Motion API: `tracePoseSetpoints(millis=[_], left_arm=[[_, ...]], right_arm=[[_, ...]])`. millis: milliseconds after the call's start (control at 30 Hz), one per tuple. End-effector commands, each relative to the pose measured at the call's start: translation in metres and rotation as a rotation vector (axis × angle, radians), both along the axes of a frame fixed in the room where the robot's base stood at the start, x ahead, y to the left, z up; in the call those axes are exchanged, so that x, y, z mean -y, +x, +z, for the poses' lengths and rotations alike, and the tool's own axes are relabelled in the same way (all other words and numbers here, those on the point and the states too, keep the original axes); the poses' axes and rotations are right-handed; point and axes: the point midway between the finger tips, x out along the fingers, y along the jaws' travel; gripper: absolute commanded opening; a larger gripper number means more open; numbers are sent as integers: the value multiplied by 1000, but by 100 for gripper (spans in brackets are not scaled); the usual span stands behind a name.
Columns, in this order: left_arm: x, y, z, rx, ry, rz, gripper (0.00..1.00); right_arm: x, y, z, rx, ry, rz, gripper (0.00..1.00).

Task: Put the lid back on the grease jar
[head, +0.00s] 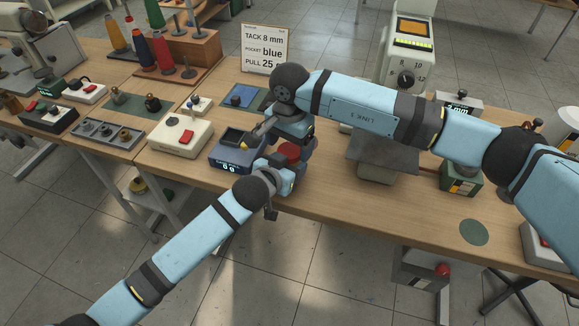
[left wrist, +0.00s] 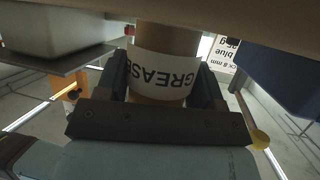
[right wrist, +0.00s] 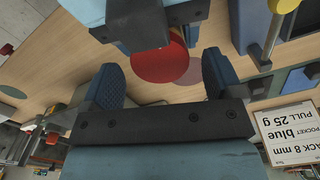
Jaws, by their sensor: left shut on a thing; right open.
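The grease jar (left wrist: 163,72), with a white GREASE label, stands between the fingers of my left gripper (left wrist: 160,85) in the left wrist view. That gripper is shut on it; in the head view my left gripper (head: 287,166) is near the table's front edge. The round red lid (head: 289,149) shows just past the left gripper, at the jar's place. The lid (right wrist: 160,62) is partly covered by my left gripper in the right wrist view. I cannot tell whether it is seated on the jar. My right gripper (right wrist: 163,82) is open and empty, above and beside the lid.
A dark blue scale (head: 232,165) stands left of the grippers. A white box with a red button (head: 181,138) is farther left. A sign (head: 264,49) stands behind. A grey-topped stand (head: 383,152) is to the right.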

Motion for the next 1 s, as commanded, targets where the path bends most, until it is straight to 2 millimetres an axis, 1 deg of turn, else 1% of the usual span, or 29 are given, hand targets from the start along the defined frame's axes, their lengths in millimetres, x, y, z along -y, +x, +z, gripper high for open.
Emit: tracePoseSetpoints(millis=[100, 233, 467, 500, 567, 800, 900, 1000], left_arm=[[0, 0, 0, 0, 2, 1, 0], [0, 0, 0, 0, 2, 1, 0], [0, 0, 0, 0, 1, 0, 0], [0, 0, 0, 0, 1, 0, 0], [0, 0, 0, -1, 1, 0, 0], [0, 0, 0, -1, 1, 0, 0], [0, 0, 0, -1, 1, 0, 0], [0, 0, 0, -1, 1, 0, 0]], right_arm=[[0, 1, 17, 3, -1, 1, 85], [0, 0, 31, 2, -1, 0, 85], [0, 0, 33, 0, -1, -1, 85], [0, 0, 33, -1, -1, 0, 81], [0, 0, 35, 1, -1, 10, 81], [0, 0, 61, 0, -1, 223, 81], [0, 0, 67, 0, 0, 277, 81], [0, 0, 68, -1, 0, 287, 81]])
